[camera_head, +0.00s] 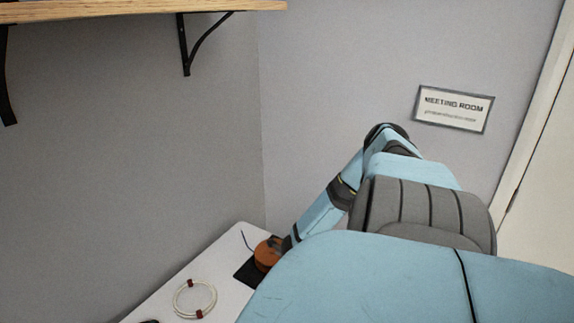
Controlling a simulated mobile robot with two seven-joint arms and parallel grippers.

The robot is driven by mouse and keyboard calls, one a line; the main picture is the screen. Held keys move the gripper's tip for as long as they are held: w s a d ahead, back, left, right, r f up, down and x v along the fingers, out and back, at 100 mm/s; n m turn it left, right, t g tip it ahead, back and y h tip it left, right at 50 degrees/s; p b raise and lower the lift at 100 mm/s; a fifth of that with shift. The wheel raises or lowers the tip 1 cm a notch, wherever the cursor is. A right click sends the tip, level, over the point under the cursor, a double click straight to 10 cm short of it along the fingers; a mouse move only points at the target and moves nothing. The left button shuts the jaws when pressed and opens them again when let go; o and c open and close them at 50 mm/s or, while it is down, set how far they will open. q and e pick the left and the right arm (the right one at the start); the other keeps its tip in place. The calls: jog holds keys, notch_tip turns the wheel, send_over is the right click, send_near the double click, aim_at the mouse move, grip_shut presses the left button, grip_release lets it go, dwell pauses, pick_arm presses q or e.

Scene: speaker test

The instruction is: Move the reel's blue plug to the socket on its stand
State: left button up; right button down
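An orange, round reel (266,257) sits at the far end of the white table, on or beside a flat black piece (246,274). A thin dark-blue line (246,241), perhaps its cable, sticks up to its left. I cannot make out the blue plug or the socket. My blue and black arm comes in from the lower right and bends down to the reel. My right gripper (286,245) is at the reel's upper right side, small and dark. Whether it touches or holds anything cannot be told. My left gripper is out of view.
A white cable coil with dark red ties (195,299) lies on the white table (222,260) nearer to me. A dark object (149,321) is cut off at the bottom edge. Walls stand close behind. A wooden shelf (120,12) hangs upper left. A meeting room sign (453,109) hangs right.

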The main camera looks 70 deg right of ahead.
jog(key=shift+f, duration=0.25)
jog(key=c, duration=0.9)
grip_release()
jog(key=shift+c, duration=0.2)
jog(key=shift+r+p, duration=1.55)
jog(key=shift+r, duration=0.35)
jog(key=shift+r+p, duration=0.8)
jog(key=shift+r, duration=0.2)
jog(key=shift+r+p, duration=0.75)
jog(key=shift+r, duration=0.15)
